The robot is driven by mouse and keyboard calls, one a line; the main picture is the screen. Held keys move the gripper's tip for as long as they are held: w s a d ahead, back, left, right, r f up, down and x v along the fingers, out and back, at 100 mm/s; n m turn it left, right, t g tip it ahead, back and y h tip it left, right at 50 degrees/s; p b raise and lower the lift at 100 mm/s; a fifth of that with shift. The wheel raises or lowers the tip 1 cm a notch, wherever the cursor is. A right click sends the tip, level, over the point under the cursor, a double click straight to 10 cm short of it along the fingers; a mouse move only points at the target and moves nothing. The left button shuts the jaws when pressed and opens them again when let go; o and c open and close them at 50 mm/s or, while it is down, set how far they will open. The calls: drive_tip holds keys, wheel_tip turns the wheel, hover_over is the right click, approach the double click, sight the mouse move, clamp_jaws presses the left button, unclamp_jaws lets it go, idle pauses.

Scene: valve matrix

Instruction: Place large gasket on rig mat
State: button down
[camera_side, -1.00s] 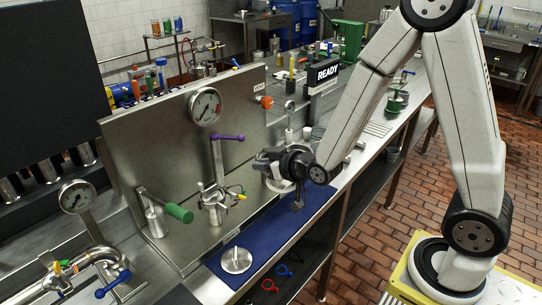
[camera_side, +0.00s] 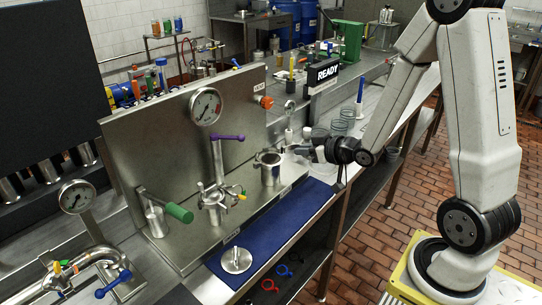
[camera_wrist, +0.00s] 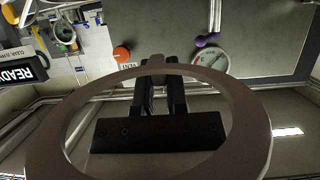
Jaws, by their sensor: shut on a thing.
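In the wrist view a large flat brown-grey ring, the large gasket (camera_wrist: 45,130), fills the foreground around the sight of my gripper (camera_wrist: 152,88). My gripper is shut on the ring's far edge, near a small tab. In the side view my gripper (camera_side: 318,150) is above the bench, to the right of an open metal pot (camera_side: 268,170). The gasket cannot be made out clearly there. The blue rig mat (camera_side: 288,217) lies flat along the bench front, below and left of my gripper. A metal disc with a stem (camera_side: 236,260) sits on its left end.
An upright metal panel with a gauge (camera_side: 203,107), a purple-handled valve (camera_side: 228,138) and a green-handled valve (camera_side: 178,212) stand behind the mat. A READY sign (camera_side: 322,75) and stacked glass dishes (camera_side: 343,120) are at the back right. The mat's middle and right are clear.

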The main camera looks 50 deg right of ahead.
drive_tip(key=shift+s+d, duration=0.6)
drive_tip(key=shift+d, duration=0.15)
drive_tip(key=r+x, duration=0.2)
drive_tip(key=x, duration=0.7)
drive_tip(key=w+r+x, duration=0.1)
drive_tip(key=r+x, duration=0.1)
drive_tip(key=x, duration=0.8)
drive_tip(key=shift+w, duration=0.3)
drive_tip(key=shift+f, duration=0.15)
drive_tip(key=shift+w+f, duration=0.2)
drive_tip(key=shift+f, duration=0.6)
drive_tip(key=shift+w+f, duration=0.2)
drive_tip(key=shift+f, duration=0.6)
drive_tip(key=shift+f, duration=0.3)
